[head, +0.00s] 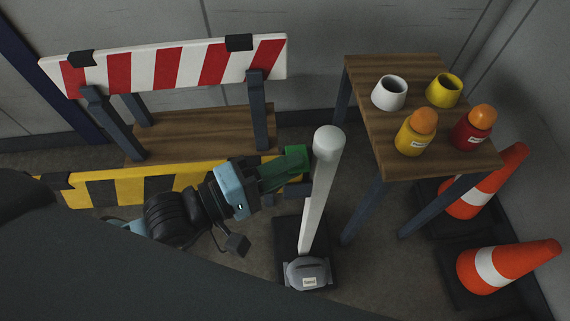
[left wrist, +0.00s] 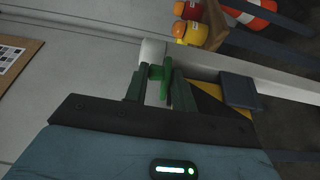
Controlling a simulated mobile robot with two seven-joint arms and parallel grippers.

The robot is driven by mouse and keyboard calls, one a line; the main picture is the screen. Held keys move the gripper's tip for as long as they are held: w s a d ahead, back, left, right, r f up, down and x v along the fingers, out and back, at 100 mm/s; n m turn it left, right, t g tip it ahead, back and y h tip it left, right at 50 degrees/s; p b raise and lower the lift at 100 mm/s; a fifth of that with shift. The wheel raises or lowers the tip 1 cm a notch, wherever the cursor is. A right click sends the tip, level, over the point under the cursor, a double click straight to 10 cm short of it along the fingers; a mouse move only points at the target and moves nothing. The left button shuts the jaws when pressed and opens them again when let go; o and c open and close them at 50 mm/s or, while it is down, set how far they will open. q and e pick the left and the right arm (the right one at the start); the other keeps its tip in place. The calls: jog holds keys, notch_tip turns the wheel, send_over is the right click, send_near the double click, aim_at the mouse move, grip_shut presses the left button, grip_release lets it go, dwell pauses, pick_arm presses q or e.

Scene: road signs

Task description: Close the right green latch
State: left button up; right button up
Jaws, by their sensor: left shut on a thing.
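The green latch (head: 297,157) is at the right end of the yellow and black board (head: 165,183), beside the white post (head: 322,190). My left gripper (head: 282,172) comes in from the left and is shut on the latch. In the left wrist view, the latch (left wrist: 158,74) shows bright green between the two darker green fingers, in front of the white post (left wrist: 205,68). The fingers hide part of the latch, and I cannot tell how far it is turned. My right gripper is in neither view.
A red and white striped board (head: 180,65) stands above a wooden plank (head: 205,133). A wooden table (head: 370,125) on the right holds several cups and jars. Orange cones (head: 510,265) stand beside it. A grey sandbag (head: 308,273) lies at the post's foot.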

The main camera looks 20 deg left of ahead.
pick_arm(q)
jog(key=shift+r, duration=0.15)
dwell(0.7)
jog(key=o, duration=0.6)
jog(key=shift+o, duration=0.9)
jog(key=v, duration=0.8)
jog(key=shift+b, duration=0.45)
jog(key=shift+d, duration=0.1)
